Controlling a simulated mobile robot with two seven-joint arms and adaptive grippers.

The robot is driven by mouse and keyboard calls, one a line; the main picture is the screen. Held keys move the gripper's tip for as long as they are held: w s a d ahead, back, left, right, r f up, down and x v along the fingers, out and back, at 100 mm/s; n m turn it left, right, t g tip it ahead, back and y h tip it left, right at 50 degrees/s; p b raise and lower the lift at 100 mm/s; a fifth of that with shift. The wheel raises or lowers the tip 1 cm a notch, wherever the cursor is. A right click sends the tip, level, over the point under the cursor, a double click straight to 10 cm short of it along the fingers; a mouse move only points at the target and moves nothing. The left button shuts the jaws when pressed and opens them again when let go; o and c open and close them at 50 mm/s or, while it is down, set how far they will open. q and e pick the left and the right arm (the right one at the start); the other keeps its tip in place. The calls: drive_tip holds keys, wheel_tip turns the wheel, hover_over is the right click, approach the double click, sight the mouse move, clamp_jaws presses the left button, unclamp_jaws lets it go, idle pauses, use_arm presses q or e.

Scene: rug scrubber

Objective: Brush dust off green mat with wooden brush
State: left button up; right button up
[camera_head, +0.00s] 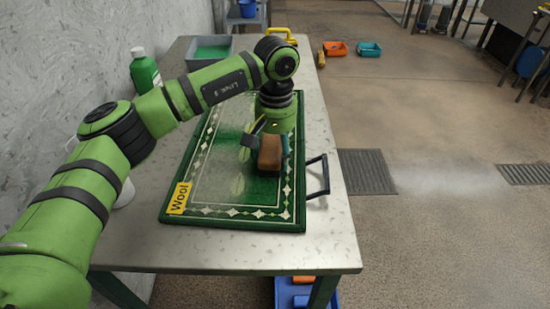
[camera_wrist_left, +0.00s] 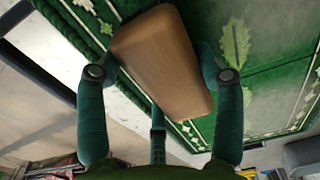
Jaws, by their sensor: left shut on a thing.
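The green mat (camera_head: 215,200) with a white patterned border lies on the metal table. A pale, greyish dusty area covers much of its middle and left; the right part looks deeper green. My left gripper (camera_head: 266,147) is shut on the wooden brush (camera_head: 270,154) over the mat's right half. In the left wrist view the brush (camera_wrist_left: 165,60) sits as a brown block between the teal fingers of the gripper (camera_wrist_left: 162,75), with the mat (camera_wrist_left: 265,60) behind it. The bristles are hidden, so contact with the mat cannot be told. My right gripper is not in view.
The table (camera_head: 330,235) has bare room at the front and right. A black handle (camera_head: 318,176) sticks out at the mat's right edge. A green bottle (camera_head: 145,72) stands back left, near a grey basin (camera_head: 208,51) with green content. A yellow "Wool" label (camera_head: 179,198) is at the front left corner.

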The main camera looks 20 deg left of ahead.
sight(277, 139)
use_arm(q)
drive_tip(key=shift+w+a, duration=0.2)
drive_tip(key=shift+w, duration=0.75)
drive_tip(key=shift+w+a, duration=0.15)
drive_tip(key=shift+w, duration=0.75)
drive_tip(key=shift+w+a+f+p, duration=0.1)
drive_tip(key=shift+w+p, duration=0.05)
drive_tip(key=shift+w, duration=0.25)
drive_tip(key=shift+w+a+f+p, duration=0.1)
drive_tip(key=shift+w+p, duration=0.05)
drive_tip(key=shift+w, duration=0.2)
drive_tip(key=shift+r, duration=0.15)
wheel_tip(277, 139, up, 4)
drive_tip(key=p, duration=0.3)
drive_tip(key=shift+r+p, duration=0.25)
drive_tip(key=shift+p, duration=0.1)
drive_tip(key=shift+w+f, duration=0.1)
